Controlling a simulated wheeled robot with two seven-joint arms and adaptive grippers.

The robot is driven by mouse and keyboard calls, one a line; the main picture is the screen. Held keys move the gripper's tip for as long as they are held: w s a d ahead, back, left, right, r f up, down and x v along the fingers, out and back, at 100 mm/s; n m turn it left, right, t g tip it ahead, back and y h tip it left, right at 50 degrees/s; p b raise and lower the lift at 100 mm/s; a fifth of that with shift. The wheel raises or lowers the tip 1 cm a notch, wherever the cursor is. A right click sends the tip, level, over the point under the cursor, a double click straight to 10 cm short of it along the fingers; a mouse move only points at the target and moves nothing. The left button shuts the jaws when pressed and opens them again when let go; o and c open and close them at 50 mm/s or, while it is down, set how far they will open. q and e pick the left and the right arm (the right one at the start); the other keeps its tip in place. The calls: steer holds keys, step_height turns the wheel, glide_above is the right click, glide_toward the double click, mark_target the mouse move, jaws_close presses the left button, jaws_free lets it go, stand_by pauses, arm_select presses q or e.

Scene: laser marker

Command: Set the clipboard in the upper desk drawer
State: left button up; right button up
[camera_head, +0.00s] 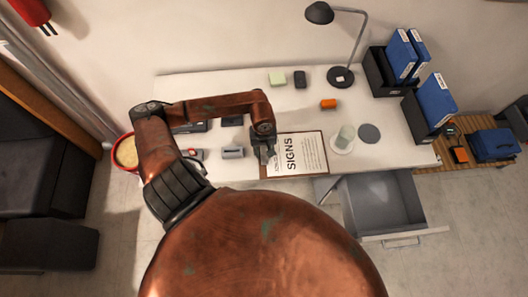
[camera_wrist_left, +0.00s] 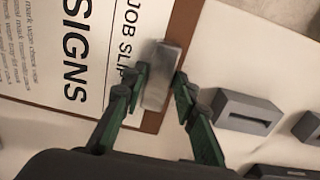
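The clipboard (camera_head: 312,150) lies on the desk at the front edge, with a white sheet reading SIGNS and JOB SLIP and a brown border. It also shows in the left wrist view (camera_wrist_left: 62,50). My left gripper (camera_head: 265,150) is over its left end. In the left wrist view the fingers (camera_wrist_left: 161,82) stand on both sides of the grey metal clip (camera_wrist_left: 158,65) and appear to touch it. The desk drawer (camera_head: 382,203) is pulled out below the desk's right part and looks empty. My right gripper is out of view.
On the desk (camera_head: 230,85), a cup on a saucer (camera_head: 343,148), a dark disc (camera_head: 369,133) and an orange item (camera_head: 328,104) stand right of the clipboard. Grey blocks (camera_head: 233,153) lie left. A lamp (camera_head: 340,76) and blue binders (camera_head: 436,101) stand further right.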

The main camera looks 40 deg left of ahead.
arm_select(q)
steer(key=shift+o, duration=1.3)
